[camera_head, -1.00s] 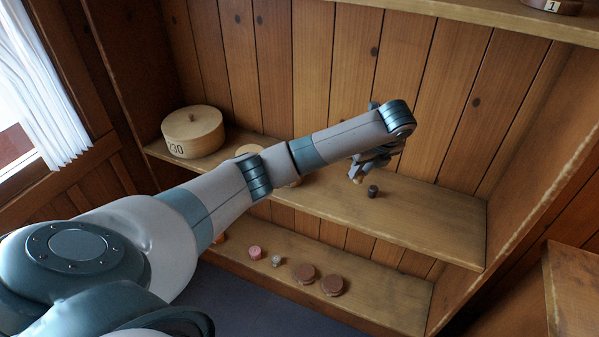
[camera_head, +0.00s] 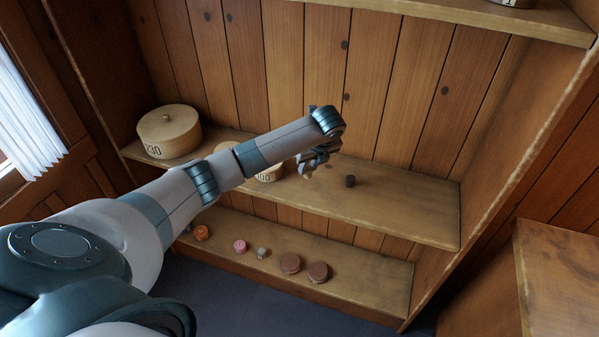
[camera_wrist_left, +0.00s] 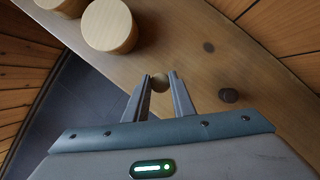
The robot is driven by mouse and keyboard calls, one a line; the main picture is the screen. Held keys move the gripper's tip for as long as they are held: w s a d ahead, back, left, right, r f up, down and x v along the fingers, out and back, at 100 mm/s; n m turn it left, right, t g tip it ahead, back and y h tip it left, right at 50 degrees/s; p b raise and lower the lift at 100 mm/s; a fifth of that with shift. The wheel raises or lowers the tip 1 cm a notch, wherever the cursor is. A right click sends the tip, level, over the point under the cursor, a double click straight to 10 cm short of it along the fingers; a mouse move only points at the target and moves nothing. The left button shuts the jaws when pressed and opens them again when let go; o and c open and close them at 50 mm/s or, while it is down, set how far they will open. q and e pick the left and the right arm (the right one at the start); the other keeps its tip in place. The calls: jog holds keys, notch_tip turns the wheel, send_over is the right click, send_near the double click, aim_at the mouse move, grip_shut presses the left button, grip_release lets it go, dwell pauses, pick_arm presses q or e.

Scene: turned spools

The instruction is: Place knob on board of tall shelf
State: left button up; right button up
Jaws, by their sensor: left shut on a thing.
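A small round tan knob (camera_wrist_left: 159,84) sits between the fingertips of my left gripper (camera_wrist_left: 160,88), which is shut on it in the left wrist view. In the head view my left gripper (camera_head: 307,170) is over the middle board (camera_head: 415,214) of the tall shelf, left of a small dark piece (camera_head: 351,181). That dark piece also stands to the right of the gripper in the wrist view (camera_wrist_left: 229,95). I cannot tell whether the knob touches the board. My right gripper is not in view.
A round wooden box (camera_head: 169,133) marked 230 stands at the board's left end. A second round box (camera_head: 268,174) is partly hidden behind my arm. Several small turned pieces, including a pink one (camera_head: 240,246), sit on the lower board (camera_head: 360,292). The middle board's right end is clear.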

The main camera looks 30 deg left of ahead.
pick_arm(q)
jog(key=a+f, duration=0.1)
jog(key=a, duration=0.2)
jog(key=shift+s+f+p, duration=0.2)
jog(key=shift+f+p, duration=0.1)
jog(key=shift+f, duration=0.05)
jog(key=shift+d+f, duration=0.1)
notch_tip(320, 180, down, 4)
jog(key=shift+r+p, duration=0.25)
jog(key=shift+p, duration=0.55)
jog(key=shift+f, duration=0.15)
jog(key=shift+f, duration=0.1)
jog(key=o, duration=1)
